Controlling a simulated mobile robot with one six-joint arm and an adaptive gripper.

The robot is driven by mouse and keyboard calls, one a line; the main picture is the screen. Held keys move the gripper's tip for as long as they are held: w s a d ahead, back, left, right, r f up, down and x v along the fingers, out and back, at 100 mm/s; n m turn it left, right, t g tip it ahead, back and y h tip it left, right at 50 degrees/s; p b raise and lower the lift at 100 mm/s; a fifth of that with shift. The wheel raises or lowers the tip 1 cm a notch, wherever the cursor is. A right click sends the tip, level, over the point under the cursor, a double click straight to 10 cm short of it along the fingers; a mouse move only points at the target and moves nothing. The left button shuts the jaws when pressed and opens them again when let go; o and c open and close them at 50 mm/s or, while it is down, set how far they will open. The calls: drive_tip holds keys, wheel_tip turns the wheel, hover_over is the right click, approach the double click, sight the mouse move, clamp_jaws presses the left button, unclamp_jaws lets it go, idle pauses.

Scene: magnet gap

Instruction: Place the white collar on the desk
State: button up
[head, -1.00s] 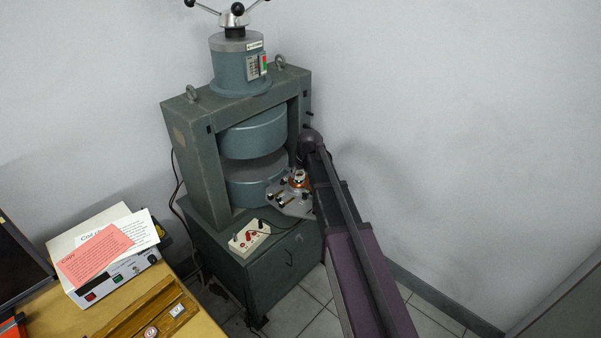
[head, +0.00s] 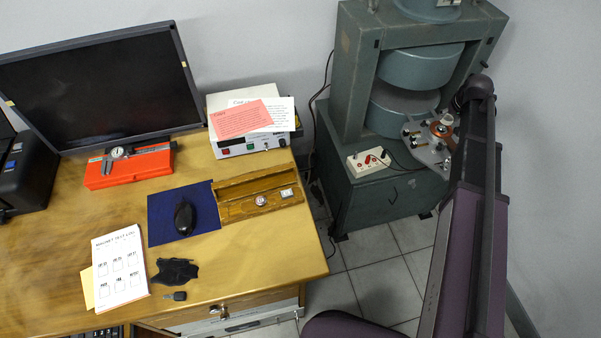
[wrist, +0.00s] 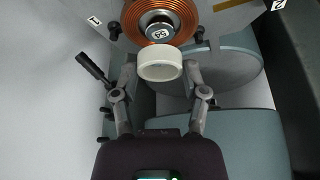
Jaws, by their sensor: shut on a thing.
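The white collar (wrist: 160,65) is a short, thick ring held between the two fingers of my gripper (wrist: 160,72) in the wrist view. It sits in front of a copper coil (wrist: 138,16) with a metal hub; I cannot tell whether it touches the hub. In the head view my arm reaches to the magnet at the upper right, and its links hide most of my gripper. The wooden desk (head: 255,253) fills the left and middle of the head view, away from my gripper.
The green magnet frame (head: 352,75) carries a plate with the coil (head: 439,131). On the desk are a monitor (head: 100,85), red case (head: 130,168), mouse (head: 184,217) on a blue mat, wooden box (head: 235,208), printed sheet (head: 120,268) and keys (head: 176,296). The desk's front right is clear.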

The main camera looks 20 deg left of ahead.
wheel_tip(320, 180, up, 9)
drive_tip(key=p, duration=0.8)
drive_tip(key=shift+s+f, duration=0.1)
